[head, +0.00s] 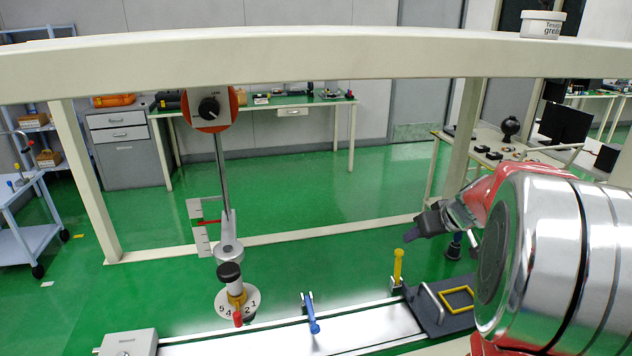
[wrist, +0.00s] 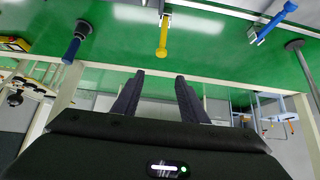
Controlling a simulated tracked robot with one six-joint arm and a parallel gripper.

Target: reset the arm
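My red and silver arm reaches in from the right of the head view. My dark gripper (head: 430,222) is at its far end, pointing left, above the floor and behind the dark plate. In the wrist view, which looks upside down, the two fingers of my gripper (wrist: 158,90) stand apart with nothing between them. The gripper is open and empty, touching nothing that I can see. A yellow handle (head: 398,266) stands below and left of the gripper; it also shows in the wrist view (wrist: 163,36).
A cream beam (head: 300,52) crosses the top. A dial post (head: 222,170) and numbered disc (head: 252,303) stand left. A blue lever (head: 311,313) sits on the rail (head: 375,328). A dark plate (head: 440,312) with a yellow frame (head: 457,299) is at the rail's right end.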

